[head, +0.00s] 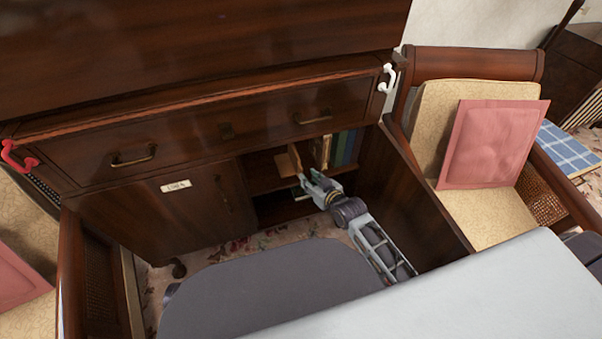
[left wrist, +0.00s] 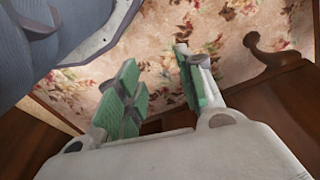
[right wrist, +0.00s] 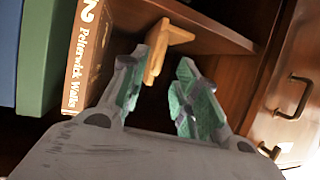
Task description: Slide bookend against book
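The light wooden L-shaped bookend (head: 294,160) stands on the shelf inside the open cabinet. In the right wrist view the bookend (right wrist: 158,52) is just beyond my fingertips. The brown book (right wrist: 85,58), with "Pelinswick Walks" on its spine, stands beside it with a gap between them; it also shows in the head view (head: 322,150). My right gripper (head: 316,184) is open and empty at the shelf front, one finger in front of the gap; its fingers show in the right wrist view (right wrist: 160,88). My left gripper (left wrist: 160,88) is open and empty above the flowered rug.
Green and blue books (head: 345,147) stand right of the brown book. The open cabinet door (head: 412,185) stands right of my right arm. A drawer (head: 215,125) is above the shelf, and a shut door (head: 165,208) is at left. A cushioned chair (head: 480,140) is at right.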

